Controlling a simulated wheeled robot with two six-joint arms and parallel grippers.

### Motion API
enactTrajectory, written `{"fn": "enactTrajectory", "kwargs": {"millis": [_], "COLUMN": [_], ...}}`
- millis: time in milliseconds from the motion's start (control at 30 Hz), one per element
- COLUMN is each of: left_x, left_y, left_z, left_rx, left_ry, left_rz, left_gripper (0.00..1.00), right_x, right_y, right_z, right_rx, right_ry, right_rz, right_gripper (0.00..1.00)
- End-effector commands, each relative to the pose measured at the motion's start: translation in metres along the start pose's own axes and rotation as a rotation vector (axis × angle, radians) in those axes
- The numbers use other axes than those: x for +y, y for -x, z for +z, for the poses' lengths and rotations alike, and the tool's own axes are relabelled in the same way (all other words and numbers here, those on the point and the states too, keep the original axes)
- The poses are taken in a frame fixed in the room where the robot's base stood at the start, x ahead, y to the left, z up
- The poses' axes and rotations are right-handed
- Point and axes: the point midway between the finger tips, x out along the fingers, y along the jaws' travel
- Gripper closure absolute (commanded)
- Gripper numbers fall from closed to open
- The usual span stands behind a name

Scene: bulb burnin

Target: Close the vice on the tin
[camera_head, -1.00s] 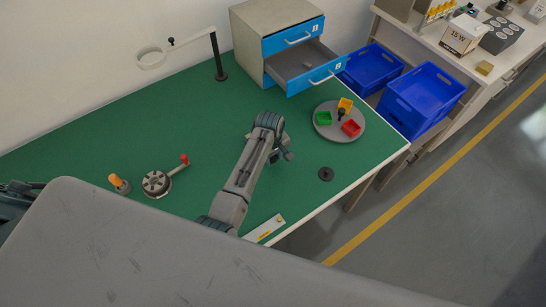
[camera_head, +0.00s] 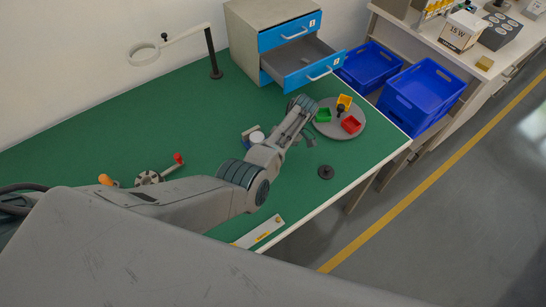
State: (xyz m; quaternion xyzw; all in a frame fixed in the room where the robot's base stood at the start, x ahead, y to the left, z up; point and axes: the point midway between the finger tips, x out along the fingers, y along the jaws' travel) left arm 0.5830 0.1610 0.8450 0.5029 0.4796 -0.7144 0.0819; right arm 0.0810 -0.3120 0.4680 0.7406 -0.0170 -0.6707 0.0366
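A small block with a tan upper edge and blue parts, probably the vice (camera_head: 248,130), stands on the green bench top. A pale round-topped thing, probably the tin (camera_head: 257,138), is at its right side. My forearm hides their lower right, so I cannot tell whether the jaws touch the tin. My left arm comes in from the left and bends over the bench. Its gripper (camera_head: 309,139) is small and partly hidden by the wrist, right of the vice and apart from it. I cannot tell its opening. My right gripper is not in view.
A crank with a red knob (camera_head: 178,158) and an orange knob (camera_head: 105,179) are left, partly behind my arm. A round tray (camera_head: 358,117) with coloured bins, a black disc (camera_head: 326,172), a drawer unit (camera_head: 245,35) with an open drawer and a lamp-like stand (camera_head: 212,55) surround the bench.

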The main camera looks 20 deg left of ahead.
Motion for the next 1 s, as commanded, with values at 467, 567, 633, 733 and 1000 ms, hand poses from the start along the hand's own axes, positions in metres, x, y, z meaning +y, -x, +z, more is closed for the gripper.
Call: {"fn": "enactTrajectory", "kwargs": {"millis": [467, 567, 633, 733, 1000], "left_x": [0.0006, 0.0006, 0.0006, 0.0007, 0.0014], "left_y": [0.0013, 0.0012, 0.0012, 0.0010, -0.0001], "left_z": [-0.0005, -0.0005, -0.0005, -0.0004, 0.0005], "left_rx": [-0.001, -0.001, -0.001, -0.001, -0.002], "left_ry": [0.001, 0.000, 0.000, 0.000, -0.001], "left_rz": [-0.040, -0.040, -0.040, -0.040, -0.039], "left_gripper": [0.89, 0.89, 0.60, 0.44, 0.44], "right_x": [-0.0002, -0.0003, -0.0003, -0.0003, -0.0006], "right_y": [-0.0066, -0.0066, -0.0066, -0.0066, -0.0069], "right_z": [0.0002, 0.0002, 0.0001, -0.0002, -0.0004], "right_rx": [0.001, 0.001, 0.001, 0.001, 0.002], "right_ry": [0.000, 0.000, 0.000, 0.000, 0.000], "right_rz": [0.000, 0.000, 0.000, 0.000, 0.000], "right_gripper": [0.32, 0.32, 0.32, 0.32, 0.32]}}
